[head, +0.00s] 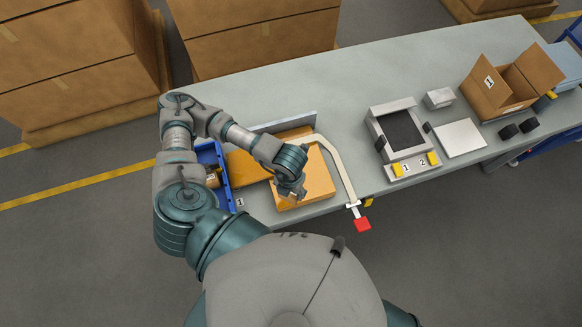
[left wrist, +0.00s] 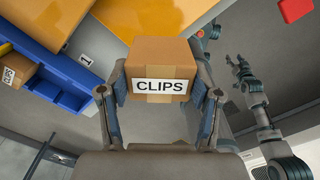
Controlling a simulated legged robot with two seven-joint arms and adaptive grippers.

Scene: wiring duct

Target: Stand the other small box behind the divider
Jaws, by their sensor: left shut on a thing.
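My left gripper (left wrist: 160,100) is shut on a small brown box (left wrist: 160,72) labelled CLIPS, gripped by its sides. In the head view, this gripper (head: 291,187) is above the near part of an orange block (head: 316,178), with the held box mostly hidden under it. Another small box (left wrist: 18,70) with a similar label sits in the blue bin (left wrist: 62,72), left in the wrist view. A long grey strip (head: 290,120) stands behind the orange blocks; I cannot tell whether it is the divider. My right gripper (left wrist: 238,66) looks open and empty in the left wrist view.
A second orange block (head: 245,167) lies beside the bin. A pale curved band (head: 343,167) with a red end (head: 362,224) crosses the bench edge. A grey tray (head: 402,130), white plate (head: 460,138) and open carton (head: 508,85) stand rightward. The bench's back middle is clear.

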